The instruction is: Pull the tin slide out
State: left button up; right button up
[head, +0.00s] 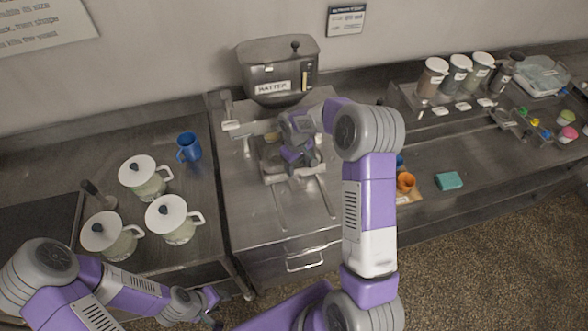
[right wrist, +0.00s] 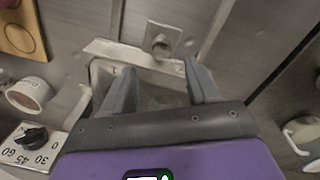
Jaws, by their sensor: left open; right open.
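The tin slide (head: 312,171) is a pale metal tray on the steel counter below the batter hopper (head: 280,72), with rails running toward the front edge. In the right wrist view its light rim (right wrist: 128,52) and grey inside show between and beyond my fingers. My right gripper (head: 300,160) is open over the slide, one finger to each side in the right wrist view (right wrist: 160,80). I cannot tell whether the fingers touch it. My arm and gripper hide part of the slide. My left gripper (head: 212,312) is low at the front left, away from the slide, and open.
Several lidded jugs (head: 172,220) and a blue mug (head: 188,147) stand on the left counter. A dial (right wrist: 32,137) and a metal spout (right wrist: 162,40) are close to my right gripper. An orange cup (head: 405,182) and a teal block (head: 449,181) lie right of my arm. The counter before the slide is clear.

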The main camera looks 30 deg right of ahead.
aim_at(298, 176)
notch_tip(298, 176, down, 6)
jog(key=shift+s+d+f, duration=0.15)
jog(key=shift+f, duration=0.05)
grip_shut()
dwell(0.4)
